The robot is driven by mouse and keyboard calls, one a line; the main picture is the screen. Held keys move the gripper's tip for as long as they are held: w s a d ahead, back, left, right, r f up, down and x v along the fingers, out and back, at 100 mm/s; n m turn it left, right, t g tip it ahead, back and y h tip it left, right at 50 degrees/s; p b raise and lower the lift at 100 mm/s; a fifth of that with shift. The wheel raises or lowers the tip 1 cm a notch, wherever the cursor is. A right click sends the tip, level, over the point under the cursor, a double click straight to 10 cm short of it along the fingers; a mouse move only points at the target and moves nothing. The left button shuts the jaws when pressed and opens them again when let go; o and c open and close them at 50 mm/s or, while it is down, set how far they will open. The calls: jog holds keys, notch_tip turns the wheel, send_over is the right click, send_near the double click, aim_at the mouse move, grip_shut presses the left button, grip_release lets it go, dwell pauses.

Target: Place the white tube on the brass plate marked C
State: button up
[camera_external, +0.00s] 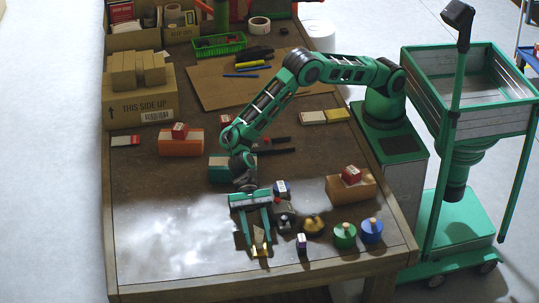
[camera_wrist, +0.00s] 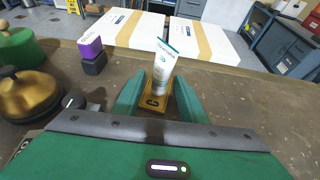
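The white tube (camera_wrist: 163,68) stands over the brass plate marked C (camera_wrist: 154,101) in the wrist view and looks tilted there. In the external view the tube (camera_external: 258,237) and the brass plate (camera_external: 262,252) show near the table's front edge. My gripper (camera_wrist: 160,84) has its two green fingers on either side of the tube, with small gaps showing, so it looks open. In the external view my gripper (camera_external: 258,238) points toward the front edge. Whether the tube's base rests fully on the plate is hard to tell.
To the right of my gripper stand a small box (camera_external: 301,242), a brass knobbed piece (camera_external: 313,224), a green one (camera_external: 344,235) and a blue one (camera_external: 371,231). A wooden block (camera_external: 350,188) carries a red box.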

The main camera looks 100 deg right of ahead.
jog(key=shift+d+r, duration=0.15)
jog(key=v, duration=1.1)
jog(key=shift+d+r, duration=0.1)
jog(key=shift+d, duration=0.25)
